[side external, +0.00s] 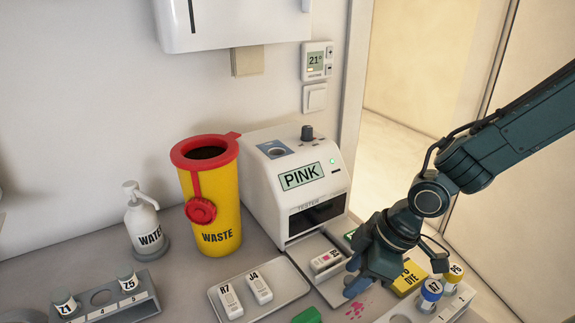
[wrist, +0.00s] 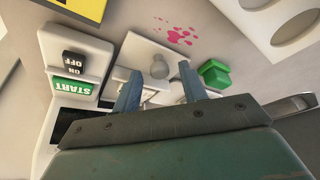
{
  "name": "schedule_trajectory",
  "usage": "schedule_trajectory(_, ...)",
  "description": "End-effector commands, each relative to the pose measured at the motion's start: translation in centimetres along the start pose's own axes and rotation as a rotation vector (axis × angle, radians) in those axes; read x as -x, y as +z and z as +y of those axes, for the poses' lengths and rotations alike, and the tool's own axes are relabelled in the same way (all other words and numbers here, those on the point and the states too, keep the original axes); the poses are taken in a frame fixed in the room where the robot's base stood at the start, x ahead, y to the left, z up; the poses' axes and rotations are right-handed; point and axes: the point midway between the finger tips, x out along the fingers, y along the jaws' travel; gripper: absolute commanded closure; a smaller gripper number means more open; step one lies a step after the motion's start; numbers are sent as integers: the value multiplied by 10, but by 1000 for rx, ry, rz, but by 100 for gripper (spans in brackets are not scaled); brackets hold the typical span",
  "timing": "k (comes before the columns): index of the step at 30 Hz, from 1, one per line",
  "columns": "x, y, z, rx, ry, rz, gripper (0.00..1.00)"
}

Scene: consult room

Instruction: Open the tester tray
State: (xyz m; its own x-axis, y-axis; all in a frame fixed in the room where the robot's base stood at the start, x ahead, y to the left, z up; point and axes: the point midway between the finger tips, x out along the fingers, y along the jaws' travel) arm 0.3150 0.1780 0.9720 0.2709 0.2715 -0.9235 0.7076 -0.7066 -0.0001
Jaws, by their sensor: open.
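The white tester (side external: 300,180) stands against the wall with PINK on its display and a dark open slot. Its tray (side external: 330,292) extends out of the slot, with a white cassette (side external: 327,261) with a pink mark lying on it. My gripper (side external: 354,288) is low at the tray's outer end. In the wrist view, my gripper (wrist: 158,72) is open, with the tray's round grey knob (wrist: 158,66) appearing between its fingertips. I cannot tell whether they touch it. The gripper hides much of the tray there.
A green block (wrist: 214,75) and pink stains (wrist: 175,35) are near the knob. The START button (wrist: 75,86) and ON/OFF switch (wrist: 76,63) are beside the tray. A cassette plate (side external: 285,294), yellow waste bin (side external: 212,205) and dye box (side external: 408,277) stand around.

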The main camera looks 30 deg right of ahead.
Motion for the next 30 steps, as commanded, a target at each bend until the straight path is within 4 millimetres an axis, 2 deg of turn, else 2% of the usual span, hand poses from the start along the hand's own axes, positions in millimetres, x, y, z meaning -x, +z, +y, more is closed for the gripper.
schedule_trajectory(8,6,0,0,-1,1,1,58)
schedule_trajectory(14,19,-1,1,-1,1,3,58)
schedule_trajectory(30,78,-1,1,-1,2,4,58)
